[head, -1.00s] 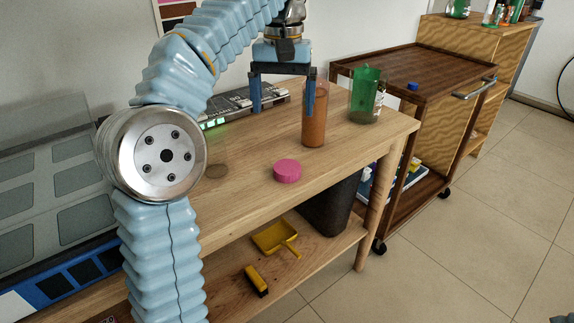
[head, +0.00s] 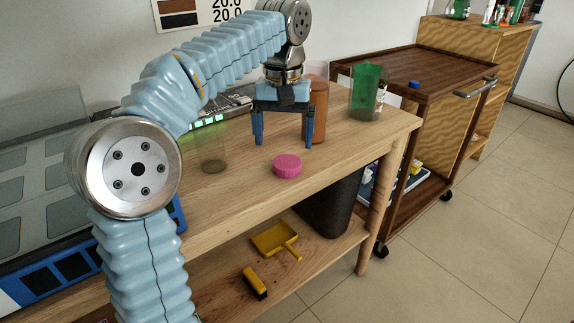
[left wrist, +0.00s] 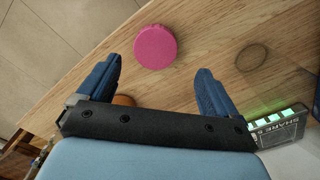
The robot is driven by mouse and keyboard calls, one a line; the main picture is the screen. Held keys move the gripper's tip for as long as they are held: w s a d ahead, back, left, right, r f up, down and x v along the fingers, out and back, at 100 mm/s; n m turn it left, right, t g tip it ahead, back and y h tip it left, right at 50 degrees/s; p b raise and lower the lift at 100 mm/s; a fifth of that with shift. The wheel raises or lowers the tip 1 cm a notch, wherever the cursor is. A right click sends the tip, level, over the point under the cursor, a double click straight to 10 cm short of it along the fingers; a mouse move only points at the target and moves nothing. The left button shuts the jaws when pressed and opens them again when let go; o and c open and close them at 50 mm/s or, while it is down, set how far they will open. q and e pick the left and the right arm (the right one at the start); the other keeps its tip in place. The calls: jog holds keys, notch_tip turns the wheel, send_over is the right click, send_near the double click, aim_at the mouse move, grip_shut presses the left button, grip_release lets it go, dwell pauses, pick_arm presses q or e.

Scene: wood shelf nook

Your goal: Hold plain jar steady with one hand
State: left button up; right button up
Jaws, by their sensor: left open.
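Several see-through jars stand on the wooden table. A jar with orange-brown contents (head: 320,105) shows no label; part of it is hidden behind my left gripper. A clear, nearly invisible jar (head: 212,153) stands farther left, also without a label in sight. I cannot tell which is the plain jar. A green jar (head: 367,85) with a white label stands to the right. My left gripper (head: 283,140) is open and empty, fingers pointing down, just left of the orange-brown jar. My right gripper is not in view.
A pink lid (head: 287,165) lies on the table in front of my left gripper. A keyboard-like device (head: 225,105) with green lights is behind. A yellow dustpan (head: 274,239) and brush (head: 255,282) lie on the lower shelf. A brown cart (head: 425,75) stands right.

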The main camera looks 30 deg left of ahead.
aim_at(287, 162)
pick_arm(q)
jog(key=f, duration=0.1)
jog(key=f+b, duration=0.1)
jog(key=f, duration=0.1)
jog(key=d+f, duration=0.1)
jog(key=f, duration=0.1)
jog(key=shift+s+f, duration=0.1)
jog(key=shift+f, duration=0.05)
jog(key=c, duration=1.1)
